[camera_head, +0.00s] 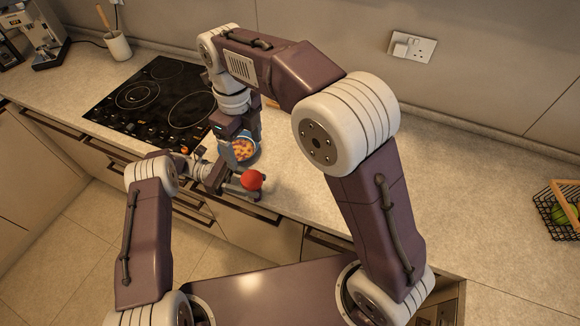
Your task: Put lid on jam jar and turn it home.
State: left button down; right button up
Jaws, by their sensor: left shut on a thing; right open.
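A small round red thing (251,180), which looks like the top of the jam jar, is near the counter's front edge. My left gripper (246,187) reaches in from the left and is shut around it. I cannot tell whether the red is a lid or the jar's contents, and the jar's body is mostly hidden by the gripper. My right gripper (232,145) is open above the counter, just behind and left of the red top. Its fingertips are hard to make out. No separate lid can be made out.
A blue-rimmed bowl (256,154) with orange and red contents is close by my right gripper. A black hob (150,97) lies to the left. A utensil pot (118,46) and coffee machine (42,32) stand at the back left, a wire basket (560,212) far right.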

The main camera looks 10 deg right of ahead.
jog(key=s+d+f+n, duration=0.6)
jog(key=d+n, duration=0.3)
jog(key=n, duration=0.4)
jog(key=s+d+f+n+t, duration=0.1)
jog(key=s+d+f+n, duration=0.5)
jog(key=d+n, duration=0.4)
jog(key=f+n, duration=0.1)
jog(key=n, duration=0.1)
jog(key=shift+s+d+n, duration=0.3)
jog(key=shift+s+n, duration=0.1)
jog(key=shift+f, duration=0.1)
